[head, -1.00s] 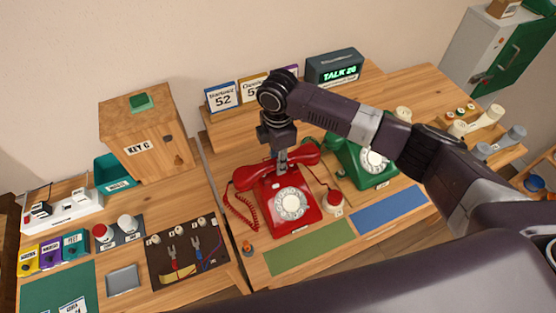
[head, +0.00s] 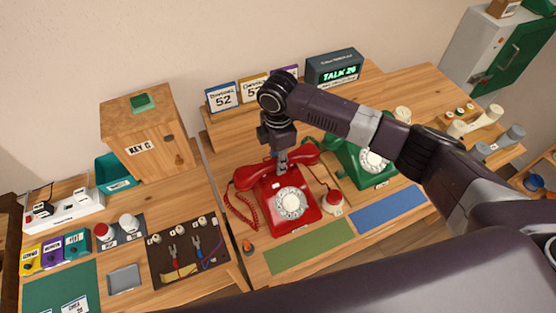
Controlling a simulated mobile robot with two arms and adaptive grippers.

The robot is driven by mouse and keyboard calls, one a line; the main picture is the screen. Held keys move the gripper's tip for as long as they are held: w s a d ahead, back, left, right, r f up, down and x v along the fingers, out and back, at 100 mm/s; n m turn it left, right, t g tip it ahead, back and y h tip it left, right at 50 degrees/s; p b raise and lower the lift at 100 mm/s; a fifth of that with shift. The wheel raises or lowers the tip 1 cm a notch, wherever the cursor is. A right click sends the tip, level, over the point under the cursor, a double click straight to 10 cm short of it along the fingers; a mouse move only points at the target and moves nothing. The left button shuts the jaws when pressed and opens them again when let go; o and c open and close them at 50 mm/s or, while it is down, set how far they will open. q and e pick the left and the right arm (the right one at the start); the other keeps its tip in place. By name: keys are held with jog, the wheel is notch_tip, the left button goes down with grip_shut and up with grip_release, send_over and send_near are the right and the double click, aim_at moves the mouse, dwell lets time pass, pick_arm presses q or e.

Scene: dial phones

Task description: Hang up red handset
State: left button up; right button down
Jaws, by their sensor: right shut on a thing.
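The red phone (head: 291,205) stands on the wooden desk in the middle of the head view, its white dial facing me. The red handset (head: 249,177) lies across the top of the red phone, at or on its cradle; I cannot tell whether it is fully seated. My right gripper (head: 282,165) points down from above and is shut on the middle of the red handset. The gripper hides the handset's middle and part of the cradle. A coiled red cord (head: 236,214) hangs at the phone's left. My left gripper is not in view.
A green phone (head: 372,160) stands to the right, partly behind my right arm. A red button (head: 334,198) sits beside the red phone. Green (head: 312,248) and blue (head: 388,209) mats lie in front. A sign reading TALK (head: 334,69) and number cards (head: 222,97) stand behind.

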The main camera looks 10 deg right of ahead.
jog(key=shift+f+b, duration=0.45)
jog(key=shift+f, duration=0.5)
jog(key=c, duration=1.6)
grip_release()
jog(key=shift+r, duration=0.1)
notch_tip(320, 180, up, 12)
jog(key=shift+f, duration=0.1)
